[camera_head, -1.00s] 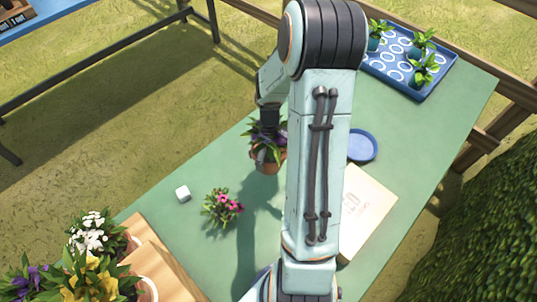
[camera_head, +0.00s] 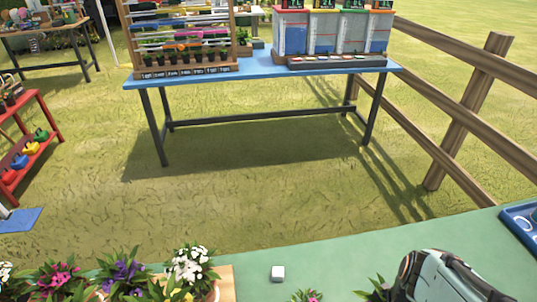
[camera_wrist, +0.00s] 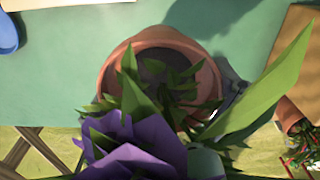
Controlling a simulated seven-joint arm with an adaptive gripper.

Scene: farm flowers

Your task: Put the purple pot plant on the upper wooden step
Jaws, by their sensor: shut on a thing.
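The purple pot plant fills much of the wrist view, with purple petals (camera_wrist: 135,150), long green leaves and a terracotta pot (camera_wrist: 117,75). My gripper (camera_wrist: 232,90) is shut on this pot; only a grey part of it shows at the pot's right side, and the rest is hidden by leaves. The wooden step (camera_head: 226,284) shows at the bottom left of the head view, with potted flowers on it. A wooden surface (camera_wrist: 296,55) shows at the right of the wrist view. Which step level this is, I cannot tell.
White flowers (camera_head: 190,264), another purple plant (camera_head: 122,270) and a pink plant (camera_head: 58,278) crowd the bottom left. A blue tray (camera_head: 522,228) stands at the right edge.

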